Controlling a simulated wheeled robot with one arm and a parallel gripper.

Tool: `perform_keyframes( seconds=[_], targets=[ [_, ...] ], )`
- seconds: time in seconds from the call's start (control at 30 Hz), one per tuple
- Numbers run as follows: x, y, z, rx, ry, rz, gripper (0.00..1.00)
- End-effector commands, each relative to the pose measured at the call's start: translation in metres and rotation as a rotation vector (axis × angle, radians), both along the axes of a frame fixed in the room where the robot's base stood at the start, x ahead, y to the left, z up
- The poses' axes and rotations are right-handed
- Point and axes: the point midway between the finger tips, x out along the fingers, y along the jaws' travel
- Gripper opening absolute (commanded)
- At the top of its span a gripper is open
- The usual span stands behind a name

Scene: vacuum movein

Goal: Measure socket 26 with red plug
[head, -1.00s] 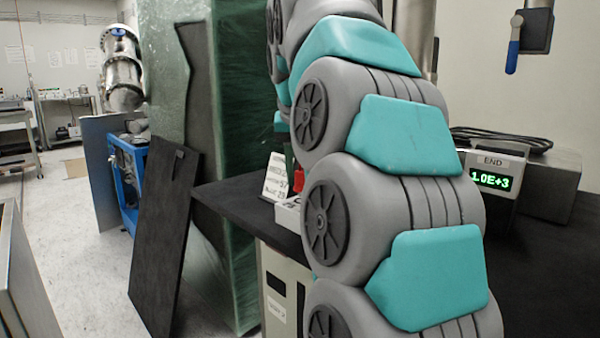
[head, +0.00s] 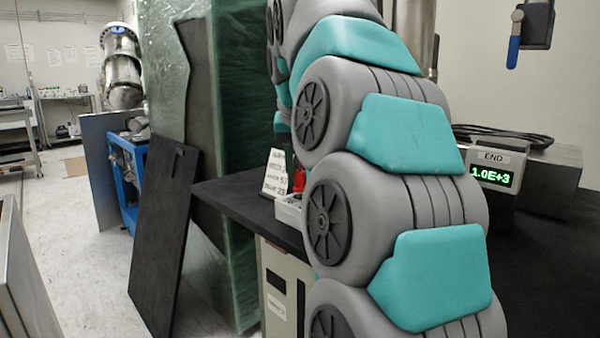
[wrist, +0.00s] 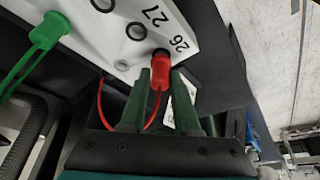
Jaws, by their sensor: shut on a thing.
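The red plug (wrist: 159,76) stands in the middle of the wrist view with a red cable looping from it to the left. Its tip meets the dark socket beside the label 26 (wrist: 180,43); how deep it sits I cannot tell. My gripper (wrist: 160,84) is shut on the red plug, with one green finger on each side. The white socket panel (wrist: 102,42) carries several round sockets. In the head view, a red part (head: 298,182), probably the plug, shows beside my arm, which hides most of the gripper.
A green plug (wrist: 46,31) sits on the panel at the left of the wrist view. In the head view, a display box (head: 493,178) reads 1.0E+3 on the dark table (head: 228,189). A dark board (head: 163,240) leans by the wrapped crate (head: 235,130).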

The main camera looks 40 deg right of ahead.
Motion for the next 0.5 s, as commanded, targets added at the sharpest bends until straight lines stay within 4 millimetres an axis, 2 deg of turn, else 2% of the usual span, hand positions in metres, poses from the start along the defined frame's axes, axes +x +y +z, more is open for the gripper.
perform_keyframes(
  seconds=[0.5],
  targets=[
    [0.0, -0.0001, -0.0073, -0.001, -0.001, 0.0, 0.0]
  ],
)
